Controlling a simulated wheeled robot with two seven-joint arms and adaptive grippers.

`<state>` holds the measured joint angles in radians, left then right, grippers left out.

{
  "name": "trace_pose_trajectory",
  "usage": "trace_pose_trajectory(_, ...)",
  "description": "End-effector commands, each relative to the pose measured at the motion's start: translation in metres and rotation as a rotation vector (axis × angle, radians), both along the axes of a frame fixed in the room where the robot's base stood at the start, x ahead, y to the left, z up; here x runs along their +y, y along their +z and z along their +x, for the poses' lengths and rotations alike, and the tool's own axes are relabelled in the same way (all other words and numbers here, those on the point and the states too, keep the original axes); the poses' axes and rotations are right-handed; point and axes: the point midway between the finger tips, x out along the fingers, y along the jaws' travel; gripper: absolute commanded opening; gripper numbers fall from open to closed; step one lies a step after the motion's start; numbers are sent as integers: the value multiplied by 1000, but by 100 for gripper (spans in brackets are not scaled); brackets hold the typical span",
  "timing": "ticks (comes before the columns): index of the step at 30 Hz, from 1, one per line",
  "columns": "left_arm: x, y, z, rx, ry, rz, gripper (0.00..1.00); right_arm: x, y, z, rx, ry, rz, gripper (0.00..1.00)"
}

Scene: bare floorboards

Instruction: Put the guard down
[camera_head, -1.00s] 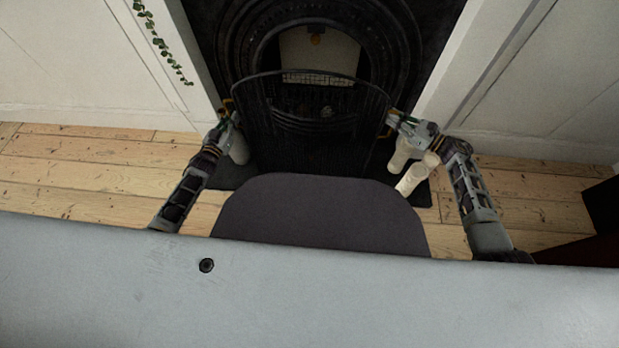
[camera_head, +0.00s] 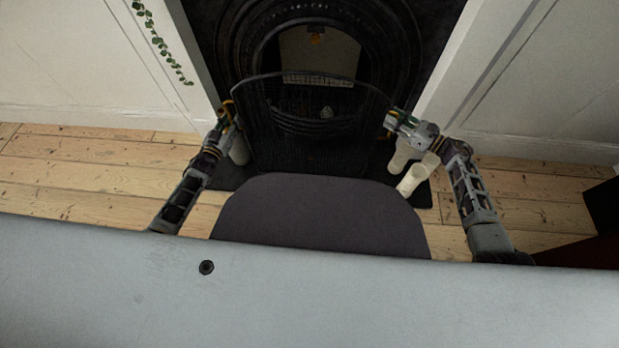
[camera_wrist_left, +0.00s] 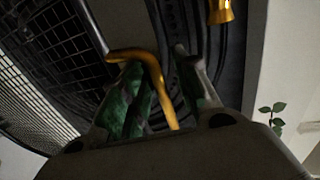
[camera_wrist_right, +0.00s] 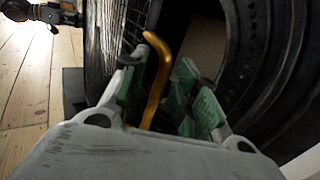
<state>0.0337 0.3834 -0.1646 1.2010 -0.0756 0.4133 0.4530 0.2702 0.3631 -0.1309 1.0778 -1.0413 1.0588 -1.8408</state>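The guard (camera_head: 312,145), a black mesh screen with an arched top frame, is upright in front of the fireplace. Its lower edge is hard to make out against the dark hearth. A gold handle is on each side. My left gripper (camera_head: 229,112) is at the left side; in the left wrist view its fingers are apart around the left gold handle (camera_wrist_left: 151,72), which lies nearer one finger. My right gripper (camera_head: 393,118) is at the right side; in the right wrist view its fingers are apart with the right gold handle (camera_wrist_right: 157,75) between them.
The black fireplace (camera_head: 232,40) is behind the guard. Pale candles (camera_head: 412,180) stand on the dark hearth at the right, close to my right arm, and another candle (camera_head: 239,150) is at the left. Floorboards (camera_head: 85,170) on the left are clear.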

Motion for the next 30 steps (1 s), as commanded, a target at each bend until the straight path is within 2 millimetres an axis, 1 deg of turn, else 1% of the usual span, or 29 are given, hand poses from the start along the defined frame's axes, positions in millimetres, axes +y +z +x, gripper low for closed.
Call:
trace_pose_trajectory(5,1,-1,-4,1,0,0,31,0,0,0,0,0,0,31)
trace_pose_trajectory(11,3,-1,-15,2,0,0,31,0,0,0,0,1,0,31)
trace_pose_trajectory(30,13,-1,-67,1,0,0,31,0,0,0,0,1,0,31)
